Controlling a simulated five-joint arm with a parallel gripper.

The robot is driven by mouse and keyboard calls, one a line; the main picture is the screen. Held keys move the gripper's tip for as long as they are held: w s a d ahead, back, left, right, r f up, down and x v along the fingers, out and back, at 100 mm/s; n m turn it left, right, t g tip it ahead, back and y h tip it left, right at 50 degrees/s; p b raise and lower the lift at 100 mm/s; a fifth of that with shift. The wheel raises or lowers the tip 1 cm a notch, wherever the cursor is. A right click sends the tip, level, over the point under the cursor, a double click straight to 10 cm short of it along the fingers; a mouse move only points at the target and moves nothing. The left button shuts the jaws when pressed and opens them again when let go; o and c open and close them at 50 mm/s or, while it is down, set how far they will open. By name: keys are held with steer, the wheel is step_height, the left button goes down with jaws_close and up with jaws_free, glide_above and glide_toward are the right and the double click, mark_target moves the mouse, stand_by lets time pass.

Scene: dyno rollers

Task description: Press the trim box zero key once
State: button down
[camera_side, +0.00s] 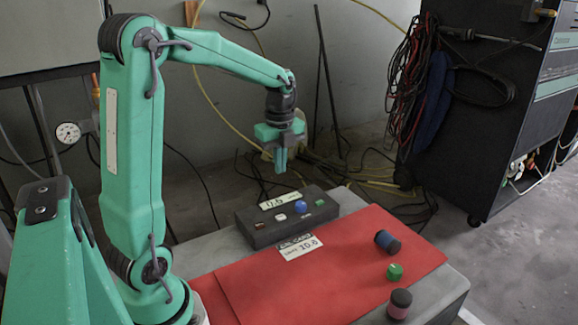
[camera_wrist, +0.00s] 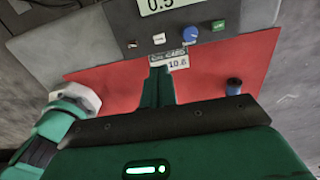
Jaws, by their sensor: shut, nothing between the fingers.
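The trim box (camera_side: 262,231) is a dark box at the back edge of the red mat. It has a pale display (camera_side: 280,201), a white key (camera_side: 280,217), a blue knob (camera_side: 300,207), a green key (camera_side: 320,203) and a small reddish-brown part (camera_side: 260,225). The wrist view shows the white key (camera_wrist: 159,38), blue knob (camera_wrist: 190,34) and green key (camera_wrist: 218,25); the display (camera_wrist: 160,5) is cut off at the top. Key labels are too small to read. My gripper (camera_side: 281,168) is shut and empty, pointing down in the air above the box. Its fingers (camera_wrist: 159,72) also show in the wrist view.
A card (camera_side: 300,247) reading 10.8 lies on the red mat (camera_side: 340,270) in front of the box. A blue-and-dark roller (camera_side: 387,241), a green piece (camera_side: 395,271) and a pink-and-dark roller (camera_side: 399,303) stand at the right. A black cabinet (camera_side: 480,110) stands behind right.

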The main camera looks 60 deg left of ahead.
mark_target(281, 217)
steer(key=shift+f, duration=0.15)
step_height(281, 217, down, 14)
steer(key=shift+r, duration=0.15)
stand_by(0.8)
steer(key=shift+s+f, duration=0.1)
steer(key=shift+f, duration=0.9)
steer(key=shift+r, duration=0.15)
step_height(281, 217, up, 15)
steer(key=shift+w, duration=0.2)
stand_by(0.9)
